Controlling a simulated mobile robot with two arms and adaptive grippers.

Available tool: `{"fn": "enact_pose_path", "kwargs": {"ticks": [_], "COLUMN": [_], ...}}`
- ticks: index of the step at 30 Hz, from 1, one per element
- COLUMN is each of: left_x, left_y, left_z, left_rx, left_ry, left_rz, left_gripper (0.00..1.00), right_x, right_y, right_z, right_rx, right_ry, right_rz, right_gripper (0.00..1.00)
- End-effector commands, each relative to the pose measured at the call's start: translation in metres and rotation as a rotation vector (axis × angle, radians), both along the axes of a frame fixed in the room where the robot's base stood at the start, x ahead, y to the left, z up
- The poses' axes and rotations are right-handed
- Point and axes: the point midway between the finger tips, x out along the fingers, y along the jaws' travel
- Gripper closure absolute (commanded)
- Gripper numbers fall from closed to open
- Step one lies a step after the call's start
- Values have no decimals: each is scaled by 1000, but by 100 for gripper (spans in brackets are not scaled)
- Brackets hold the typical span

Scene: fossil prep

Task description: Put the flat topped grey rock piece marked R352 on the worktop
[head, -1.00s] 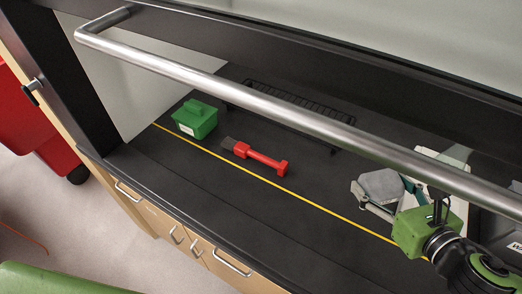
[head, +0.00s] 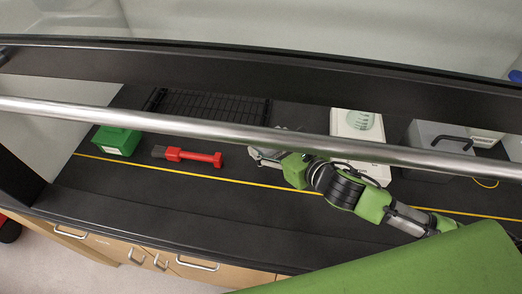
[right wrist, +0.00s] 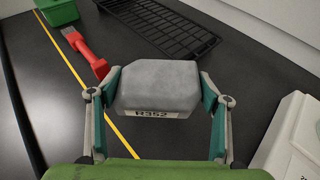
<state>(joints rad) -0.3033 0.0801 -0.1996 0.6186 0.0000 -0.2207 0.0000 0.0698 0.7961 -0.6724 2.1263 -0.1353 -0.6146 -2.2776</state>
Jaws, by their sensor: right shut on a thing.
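The grey rock piece marked R352 (right wrist: 158,84) is between the fingers of my right gripper (right wrist: 158,100) in the right wrist view. Its flat top and its white label show. My right gripper is shut on it, with one finger at each side. In the head view the right gripper (head: 272,157) is above the black worktop (head: 230,205), and the rail hides most of the rock there. I cannot tell whether the rock touches the worktop. My left gripper is not in view.
A red-handled brush (head: 195,156) and a green box (head: 116,141) are left of the gripper. A black wire rack (head: 210,106) lies behind. A white scale (head: 350,128) and a grey case (head: 425,140) stand to the right. A steel rail (head: 240,128) crosses in front.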

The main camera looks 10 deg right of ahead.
Motion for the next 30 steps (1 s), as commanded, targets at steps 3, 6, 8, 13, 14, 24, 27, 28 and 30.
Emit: {"fn": "enact_pose_path", "kwargs": {"ticks": [3, 6, 8, 13, 14, 24, 27, 28, 30], "left_x": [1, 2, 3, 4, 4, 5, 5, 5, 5], "left_y": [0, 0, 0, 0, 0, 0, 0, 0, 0], "left_z": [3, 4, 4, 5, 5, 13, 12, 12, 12], "left_rx": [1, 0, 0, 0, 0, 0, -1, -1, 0], "left_ry": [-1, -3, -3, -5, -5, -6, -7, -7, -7], "left_rz": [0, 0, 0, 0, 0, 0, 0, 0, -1], "left_gripper": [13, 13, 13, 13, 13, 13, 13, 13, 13], "right_x": [13, 20, 23, 29, 30, 29, 29, 29, 29], "right_y": [11, 17, 19, 23, 25, 25, 25, 25, 24], "right_z": [-19, -31, -35, -44, -46, -76, -76, -76, -76], "right_rx": [6, 3, 2, 2, 3, 3, 2, 2, 2], "right_ry": [1, -1, -1, -1, -1, -2, -2, -2, -2], "right_rz": [-2, -1, -1, -1, -1, 1, 2, 2, 2], "right_gripper": [75, 75, 75, 75, 75, 75, 75, 75, 75]}}
